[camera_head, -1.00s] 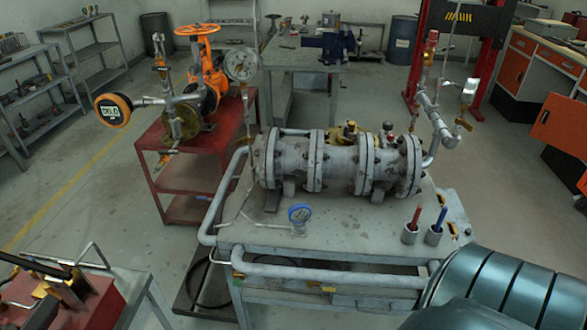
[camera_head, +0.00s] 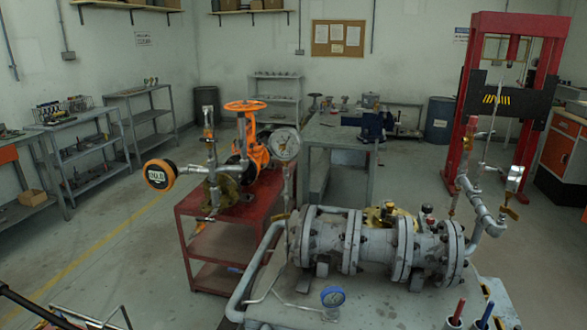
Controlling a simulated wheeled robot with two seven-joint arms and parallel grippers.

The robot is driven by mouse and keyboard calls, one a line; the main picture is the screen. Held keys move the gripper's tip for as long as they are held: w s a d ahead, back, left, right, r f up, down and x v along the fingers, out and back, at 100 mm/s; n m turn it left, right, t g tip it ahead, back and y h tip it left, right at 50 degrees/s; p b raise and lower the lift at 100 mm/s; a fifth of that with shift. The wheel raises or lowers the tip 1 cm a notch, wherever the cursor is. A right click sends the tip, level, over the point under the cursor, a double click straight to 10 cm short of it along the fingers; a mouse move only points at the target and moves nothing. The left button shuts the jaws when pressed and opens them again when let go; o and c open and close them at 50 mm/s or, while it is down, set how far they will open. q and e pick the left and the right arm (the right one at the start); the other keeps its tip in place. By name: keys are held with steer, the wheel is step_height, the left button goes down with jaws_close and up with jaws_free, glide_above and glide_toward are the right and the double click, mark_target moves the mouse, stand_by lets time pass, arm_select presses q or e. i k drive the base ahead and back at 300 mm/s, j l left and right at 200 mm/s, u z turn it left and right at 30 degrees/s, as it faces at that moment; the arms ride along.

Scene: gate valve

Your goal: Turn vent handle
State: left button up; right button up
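An orange gate valve with a round handwheel (camera_head: 245,106) stands on a red cart (camera_head: 228,208). A digital gauge (camera_head: 159,175) with an orange rim is on its left, and a white dial gauge (camera_head: 285,144) is on its right. A grey flanged pipe assembly (camera_head: 378,247) lies on a grey cart in front. Small yellow lever handles show on the right-hand piping (camera_head: 509,212) and near the pipe's left end (camera_head: 281,216). I cannot tell which one is the vent handle. Neither of my grippers is in view.
A red press frame (camera_head: 470,115) stands at the back right. A workbench with a blue vise (camera_head: 374,125) is behind the pipe. Shelves (camera_head: 90,145) line the left wall. Open floor lies on the left along a yellow line (camera_head: 95,268).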

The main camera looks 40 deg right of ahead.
mark_target(497, 168)
steer(key=z, duration=0.4)
steer(key=j+z, duration=0.15)
steer(key=z, duration=0.6)
steer(key=l+u, duration=0.25)
steer(key=l, duration=0.4)
steer(key=k+l+u, duration=0.1)
steer(key=l+u, duration=0.15)
steer(key=l, duration=1.8)
steer(key=i+u, duration=0.05)
